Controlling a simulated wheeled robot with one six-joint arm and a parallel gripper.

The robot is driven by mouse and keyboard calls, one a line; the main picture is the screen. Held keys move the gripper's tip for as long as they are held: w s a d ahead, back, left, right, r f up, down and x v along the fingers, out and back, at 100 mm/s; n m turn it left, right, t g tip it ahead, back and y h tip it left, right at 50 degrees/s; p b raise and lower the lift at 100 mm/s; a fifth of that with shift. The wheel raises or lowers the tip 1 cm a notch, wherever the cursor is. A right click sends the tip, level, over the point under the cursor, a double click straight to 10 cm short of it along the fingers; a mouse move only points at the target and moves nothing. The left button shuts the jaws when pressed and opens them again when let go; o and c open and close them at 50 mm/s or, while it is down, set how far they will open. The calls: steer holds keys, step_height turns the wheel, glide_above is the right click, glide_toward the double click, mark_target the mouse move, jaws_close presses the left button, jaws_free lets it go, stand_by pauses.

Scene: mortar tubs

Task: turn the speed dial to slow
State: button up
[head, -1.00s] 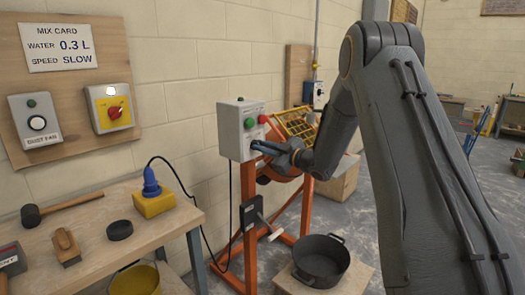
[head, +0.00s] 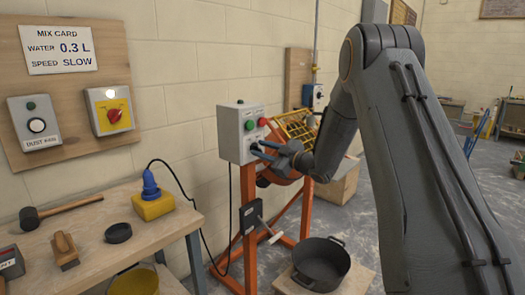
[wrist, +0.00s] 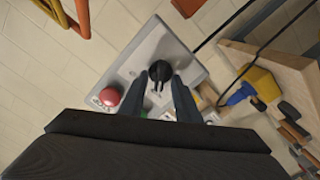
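The grey control box (head: 229,130) stands on an orange frame, with a green button (head: 249,124) and a red button (head: 262,121) on its face. The black speed dial (wrist: 160,71) shows in the wrist view. A pale mark lies at its edge, but I cannot read its setting. My gripper (head: 258,149) is close in front of the box's lower face. In the wrist view my gripper (wrist: 160,80) has its two fingers apart, one on each side of the dial. I cannot tell whether they touch it. The red button (wrist: 110,97) is left of the fingers.
A mix card (head: 62,48) reads water 0.3 L, speed SLOW. A yellow switch box (head: 111,109) has a lit white lamp. The workbench (head: 95,222) holds a mallet, float and blue plug. A black tub (head: 321,264) stands below the frame.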

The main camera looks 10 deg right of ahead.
steer(key=b+v, duration=0.1)
steer(key=v, duration=0.7)
steer(key=shift+w, duration=0.2)
steer(key=s+d+f+m+g+h, duration=0.1)
steer(key=s+f+m+g+h, duration=0.3)
steer(key=s, duration=0.3)
steer(key=s+d+f+m+g+h, duration=0.1)
steer(key=s+f+m+g+h, duration=0.1)
steer(key=s+f+m+h, duration=0.4)
steer(key=s+a+f+m+g, duration=0.1)
steer(key=s+a+g, duration=0.1)
steer(key=s, duration=0.7)
steer(key=s+a+f+m+g, duration=0.1)
steer(key=s+a+m+g, duration=0.1)
steer(key=s, duration=0.8)
steer(key=s+a+f+m+g, duration=0.1)
steer(key=s+g, duration=0.3)
steer(key=s, duration=0.6)
steer(key=shift+a+f+g+h, duration=0.2)
steer(key=shift+a+g+h, duration=0.1)
steer(key=shift+a, duration=0.55)
